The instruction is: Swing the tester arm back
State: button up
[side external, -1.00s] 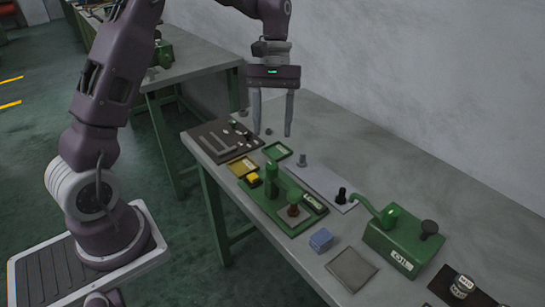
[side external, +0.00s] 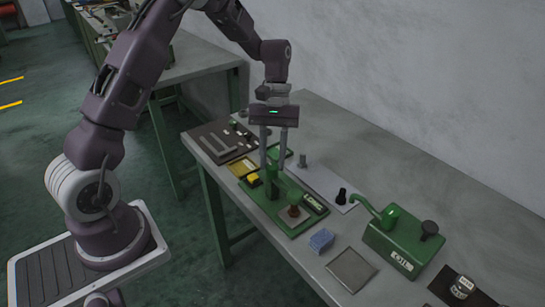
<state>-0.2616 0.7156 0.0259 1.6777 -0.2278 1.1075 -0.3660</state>
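A green tester stand (side external: 312,221) sits on the bench, with an upright green post (side external: 271,182), a green arm reaching right from it and a brown knobbed part (side external: 293,204) over a light pad. A yellow button (side external: 252,178) is at its left corner. My gripper (side external: 273,164) points down with its fingers apart, just above or around the post's top; contact cannot be told. Nothing shows between the fingers. Which arm is the tester's is not labelled clearly.
A blue block (side external: 321,239) and grey square pad (side external: 351,269) lie in front. Green (side external: 288,153) and yellow (side external: 240,168) trays and a dark mat (side external: 205,143) are on the left. A black peg (side external: 341,196) stands on a light plate. The back right bench is clear.

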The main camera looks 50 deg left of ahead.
grip_shut()
dwell(1.0)
jog(key=shift+r, duration=0.1)
jog(key=n+t+h, duration=0.1)
jog(key=n, duration=0.2)
jog(key=shift+s+a+n, duration=0.1)
jog(key=shift+n, duration=0.3)
jog(key=n+t, duration=0.2)
jog(key=n, duration=0.2)
jog(key=shift+s+n, duration=0.15)
jog(key=shift+n, duration=0.15)
jog(key=n+t, duration=0.1)
jog(key=n, duration=0.3)
jog(key=shift+s+n+t, duration=0.2)
jog(key=shift+n+t, duration=0.1)
jog(key=shift+t, duration=0.1)
jog(key=shift+s+n+t+y, duration=0.1)
jog(key=shift+n+t+y, duration=0.25)
jog(key=shift+n, duration=0.9)
jog(key=shift+n+t+y, duration=0.15)
jog(key=shift+n+t, duration=0.3)
jog(key=shift+n, duration=0.8)
